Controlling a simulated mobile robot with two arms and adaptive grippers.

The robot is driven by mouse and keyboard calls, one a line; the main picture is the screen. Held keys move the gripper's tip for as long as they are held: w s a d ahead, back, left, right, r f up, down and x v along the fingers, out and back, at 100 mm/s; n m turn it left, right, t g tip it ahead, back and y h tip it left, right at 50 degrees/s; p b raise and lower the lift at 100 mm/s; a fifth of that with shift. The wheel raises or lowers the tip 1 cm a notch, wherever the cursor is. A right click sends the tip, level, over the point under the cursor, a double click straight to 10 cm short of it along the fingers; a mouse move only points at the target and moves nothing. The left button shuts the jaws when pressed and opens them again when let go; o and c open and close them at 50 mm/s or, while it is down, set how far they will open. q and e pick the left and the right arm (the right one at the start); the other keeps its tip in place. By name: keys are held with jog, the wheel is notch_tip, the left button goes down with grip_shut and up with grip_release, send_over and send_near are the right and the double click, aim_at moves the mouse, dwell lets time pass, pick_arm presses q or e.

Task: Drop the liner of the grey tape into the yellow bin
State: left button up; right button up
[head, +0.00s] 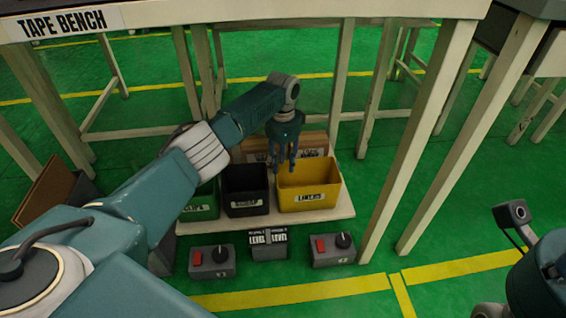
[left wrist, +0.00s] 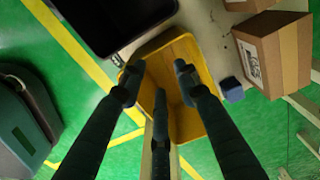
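The yellow bin (head: 310,197) stands at the right end of a low pale shelf, with a white label on its front. My left gripper (head: 282,160) points down over the bin's left part, near its rim. In the left wrist view, the gripper (left wrist: 158,82) has its fingers spread, with the yellow bin (left wrist: 176,54) beneath them. I see nothing held between the fingers. I cannot make out the liner or the grey tape in either view, and the bin's floor is partly hidden by the fingers. My right gripper is not in view; only part of that arm shows at the right edge.
A black bin (head: 245,191) and a green bin (head: 203,203) stand left of the yellow one. Cardboard boxes (left wrist: 272,52) and a small blue block (left wrist: 232,89) are beside it. Grey switch boxes (head: 333,250) sit in front. Bench legs (head: 400,140) rise to the right.

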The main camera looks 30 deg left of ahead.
pick_arm(q)
notch_tip(320, 180, up, 12)
dwell(0.6)
dwell(0.5)
